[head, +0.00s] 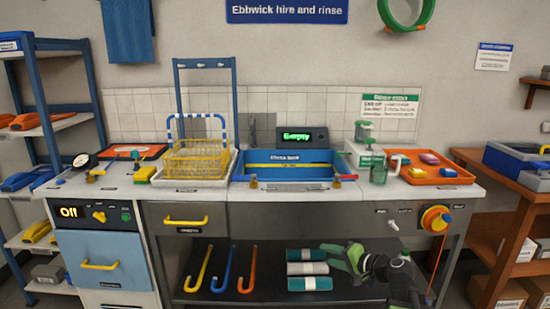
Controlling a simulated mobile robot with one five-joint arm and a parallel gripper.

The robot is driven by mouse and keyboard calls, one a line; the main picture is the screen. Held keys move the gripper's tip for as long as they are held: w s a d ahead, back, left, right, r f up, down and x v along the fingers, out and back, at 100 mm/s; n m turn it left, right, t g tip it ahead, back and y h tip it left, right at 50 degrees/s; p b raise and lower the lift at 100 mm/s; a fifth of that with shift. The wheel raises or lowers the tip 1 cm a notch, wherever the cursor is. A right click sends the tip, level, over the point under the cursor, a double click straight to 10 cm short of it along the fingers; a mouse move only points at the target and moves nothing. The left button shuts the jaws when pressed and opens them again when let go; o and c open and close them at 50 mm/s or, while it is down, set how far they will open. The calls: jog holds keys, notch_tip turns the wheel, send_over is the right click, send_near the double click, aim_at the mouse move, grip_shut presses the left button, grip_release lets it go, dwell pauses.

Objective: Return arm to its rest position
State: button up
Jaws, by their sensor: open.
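My gripper (345,262) shows at the lower right of the middle in the head view, black and green, in front of the bench's lower shelf. Its jaws are open and point left, towards the rolled towels (308,268). I see nothing held between them. The gripper is below the countertop level. Whether it touches the towels cannot be told from this view.
A blue shelf rack (52,110) stands left, a wooden table (500,185) right.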

jog(key=s+a+f+n+g+h, duration=0.2)
jog(key=s+a+f+n+g, duration=0.5)
jog(key=a+f, duration=0.45)
jog(key=s+d+f+g+h, duration=0.35)
jog(key=s+d+h, duration=0.25)
jog(key=s+d, duration=0.25)
notch_tip(320, 180, up, 31)
jog(key=p, duration=3.1)
jog(key=shift+s+r+h+p, duration=0.15)
jog(key=shift+s+h+p, duration=0.2)
jog(key=shift+s, duration=0.1)
